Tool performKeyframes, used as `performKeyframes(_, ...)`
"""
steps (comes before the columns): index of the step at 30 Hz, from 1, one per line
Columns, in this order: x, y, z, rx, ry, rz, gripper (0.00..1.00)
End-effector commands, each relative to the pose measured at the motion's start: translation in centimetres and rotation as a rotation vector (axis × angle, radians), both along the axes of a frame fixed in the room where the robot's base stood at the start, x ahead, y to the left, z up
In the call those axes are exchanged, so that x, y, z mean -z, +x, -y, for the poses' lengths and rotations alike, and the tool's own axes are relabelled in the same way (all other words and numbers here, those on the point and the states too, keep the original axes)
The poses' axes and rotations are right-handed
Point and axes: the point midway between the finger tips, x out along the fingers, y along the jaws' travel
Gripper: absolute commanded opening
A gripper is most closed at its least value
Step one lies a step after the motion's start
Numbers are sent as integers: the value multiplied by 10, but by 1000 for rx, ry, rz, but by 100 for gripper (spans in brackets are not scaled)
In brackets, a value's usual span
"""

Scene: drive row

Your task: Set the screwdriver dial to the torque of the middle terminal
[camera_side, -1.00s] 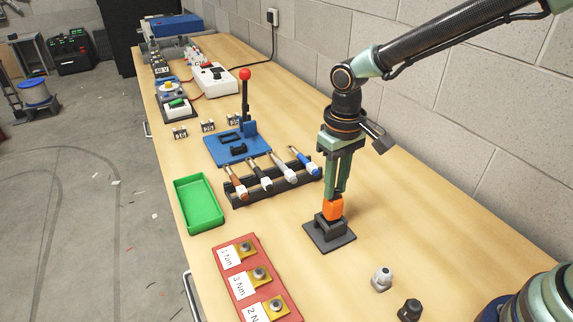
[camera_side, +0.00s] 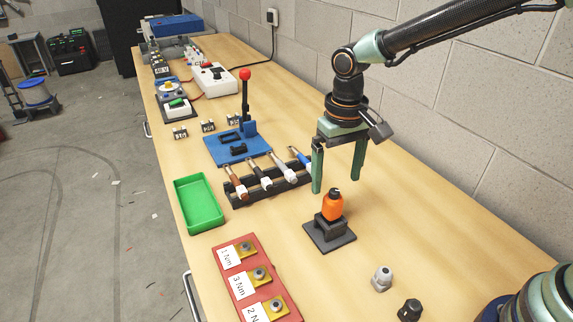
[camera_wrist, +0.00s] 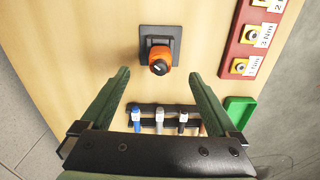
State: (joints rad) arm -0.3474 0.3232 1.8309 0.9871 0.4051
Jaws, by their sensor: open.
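The orange screwdriver (camera_side: 333,207) with a black top stands upright in a dark holder (camera_side: 330,233) on the bench; it also shows in the wrist view (camera_wrist: 160,64). Its dial marks are too small to read. A red terminal board (camera_side: 238,281) at the front carries three terminals with labels 1 Nm, 3 Nm and 2 N(m). The middle terminal (camera_side: 259,272) is labelled 3 Nm, and also shows in the wrist view (camera_wrist: 263,37). My gripper (camera_side: 338,190) is open and empty, its fingers spread above and behind the screwdriver, apart from it.
A black rack (camera_side: 240,198) with several handled tools stands behind left of the holder. A green tray (camera_side: 198,204) lies at the bench's left edge. A blue press (camera_side: 236,147) with a red knob stands further back. Two small fittings (camera_side: 381,279) stand front right.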

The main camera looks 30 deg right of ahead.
Motion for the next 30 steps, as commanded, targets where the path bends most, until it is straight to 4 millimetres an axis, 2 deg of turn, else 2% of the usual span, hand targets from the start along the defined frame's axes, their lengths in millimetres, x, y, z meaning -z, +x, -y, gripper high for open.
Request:
performKeyframes(18,-44,0,0,0,0,1,95)
performKeyframes(30,-48,0,0,0,0,1,95)
